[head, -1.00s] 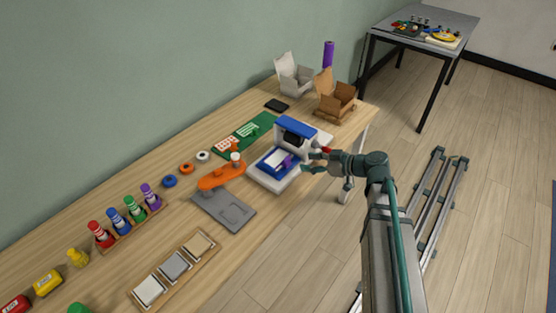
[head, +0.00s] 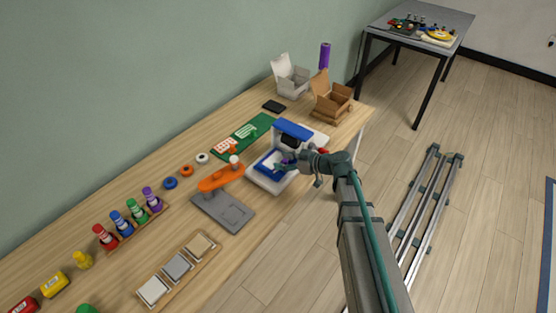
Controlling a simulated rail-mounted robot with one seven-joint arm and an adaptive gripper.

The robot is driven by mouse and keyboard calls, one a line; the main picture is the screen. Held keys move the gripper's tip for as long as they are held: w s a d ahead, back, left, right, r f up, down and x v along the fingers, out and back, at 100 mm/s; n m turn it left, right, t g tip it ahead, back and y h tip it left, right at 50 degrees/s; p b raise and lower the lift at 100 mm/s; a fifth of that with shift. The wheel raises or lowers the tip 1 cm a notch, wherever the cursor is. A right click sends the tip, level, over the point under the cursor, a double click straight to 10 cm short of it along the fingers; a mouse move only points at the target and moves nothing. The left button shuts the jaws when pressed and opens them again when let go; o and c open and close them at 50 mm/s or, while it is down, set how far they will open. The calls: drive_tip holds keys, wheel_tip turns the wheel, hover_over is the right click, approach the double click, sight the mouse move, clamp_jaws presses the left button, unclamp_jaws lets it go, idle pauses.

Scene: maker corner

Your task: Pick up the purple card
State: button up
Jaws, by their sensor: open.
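The purple card (head: 286,157) shows as a small patch of purple on the blue bed of the blue and white machine (head: 257,184), below the machine's blue top bar. Most of the card is hidden behind my gripper (head: 283,165). My gripper is open and comes in from the right, with its fingertips over the machine's bed, at or very near the card. I cannot tell whether the fingers touch the card. A white sheet (head: 268,163) lies on the bed to the left of the fingers.
The floor right of the table holds rails.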

clamp_jaws()
drive_tip(key=shift+r, duration=0.15)
idle(0.4)
drive_tip(key=shift+r+b, duration=0.65)
drive_tip(key=shift+r, duration=0.05)
drive_tip(key=s+d+r+b, duration=0.2)
drive_tip(key=s+r+b, duration=0.6)
drive_tip(key=s+r, duration=0.1)
drive_tip(key=shift+s+d, duration=0.2)
drive_tip(key=shift+s, duration=0.25)
